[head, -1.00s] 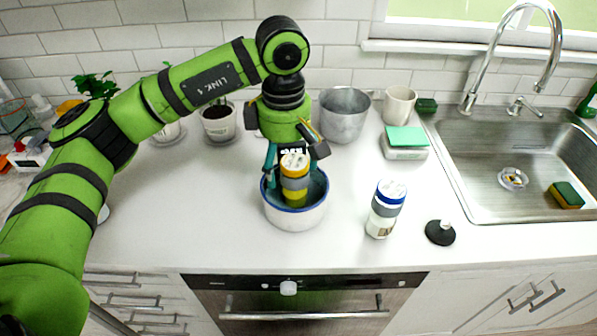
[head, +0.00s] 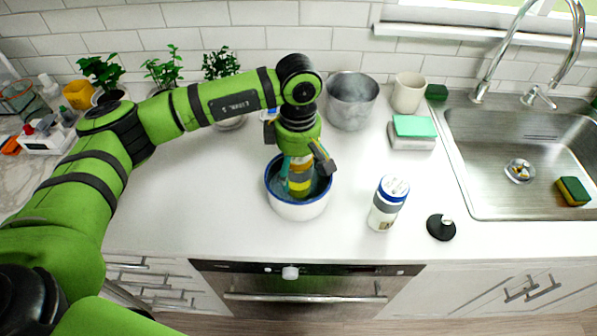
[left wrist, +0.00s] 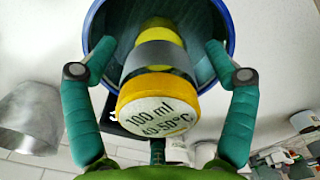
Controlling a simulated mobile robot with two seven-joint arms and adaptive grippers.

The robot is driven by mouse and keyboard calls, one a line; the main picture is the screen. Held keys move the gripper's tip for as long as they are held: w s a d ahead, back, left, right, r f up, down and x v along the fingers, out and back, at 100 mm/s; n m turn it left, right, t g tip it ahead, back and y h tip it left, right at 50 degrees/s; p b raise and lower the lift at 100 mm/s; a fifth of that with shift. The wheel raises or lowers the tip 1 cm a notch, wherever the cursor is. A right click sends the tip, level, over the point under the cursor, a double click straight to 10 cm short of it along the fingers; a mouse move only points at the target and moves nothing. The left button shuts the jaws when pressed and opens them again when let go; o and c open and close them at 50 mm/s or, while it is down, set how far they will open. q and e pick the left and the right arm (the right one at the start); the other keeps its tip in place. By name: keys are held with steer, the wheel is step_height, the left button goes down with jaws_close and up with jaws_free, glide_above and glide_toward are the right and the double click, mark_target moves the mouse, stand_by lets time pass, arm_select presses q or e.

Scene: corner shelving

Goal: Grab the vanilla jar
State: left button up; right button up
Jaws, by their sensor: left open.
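A jar with a yellow lid, grey band and yellow body (head: 299,183) stands in a white bowl with a blue rim (head: 298,211). My left gripper (head: 300,172) is above the bowl, around the jar. In the left wrist view the jar's lid (left wrist: 158,103) reads "100 ml 40-50°C". The open teal fingers (left wrist: 160,50) stand on either side of it with visible gaps. A second jar, with a blue and white lid and grey band (head: 387,205), stands on the counter right of the bowl. No label naming vanilla is readable on either. My right gripper is not in view.
A metal pot (head: 350,102), a beige mug (head: 408,92) and a box with a green sponge (head: 412,133) stand behind. A black knobbed lid (head: 441,227) lies near the front edge. The sink (head: 500,150) is at right. The counter left of the bowl is clear.

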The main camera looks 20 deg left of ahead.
arm_select(q)
steer(key=c, duration=1.5)
steer(key=shift+r, duration=0.1)
steer(key=shift+c, duration=0.5)
steer(key=shift+w+r+b, duration=0.15)
steer(key=shift+r+b, duration=0.15)
step_height(320, 180, up, 10)
steer(key=b, duration=0.2)
steer(key=shift+f+b, duration=0.2)
steer(key=shift+b, duration=0.1)
steer(key=shift+r+p, duration=1.2)
steer(key=shift+r, duration=0.05)
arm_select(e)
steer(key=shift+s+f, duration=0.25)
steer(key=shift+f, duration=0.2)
